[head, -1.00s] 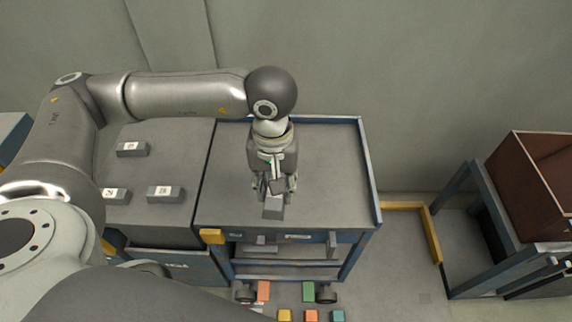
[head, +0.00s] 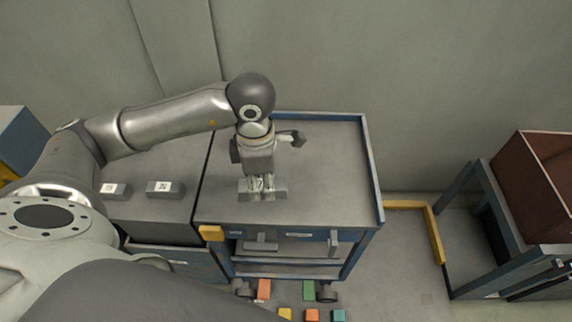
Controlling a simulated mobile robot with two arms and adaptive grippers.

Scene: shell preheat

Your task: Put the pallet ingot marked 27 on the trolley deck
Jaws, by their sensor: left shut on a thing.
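The trolley (head: 325,170) has a flat grey deck with blue rims on its far and right edges. My left gripper (head: 262,185) is over the deck's left front part, pointing down. It is shut on a grey ingot (head: 280,190), whose ends stick out on both sides of the fingers. I cannot tell whether the ingot touches the deck, and no number on it is readable. Two more grey ingots with white labels lie on the grey surface left of the trolley: one (head: 113,190) further left, one (head: 165,188) nearer the trolley. Their numbers are too small to read. My right gripper is out of view.
The rest of the deck is clear. A yellow block (head: 211,233) sits at the trolley's front left corner. Several coloured blocks (head: 311,314) lie on the floor in front. A brown bin (head: 535,180) on a blue stand is at the right, with a yellow floor edge (head: 436,235) before it.

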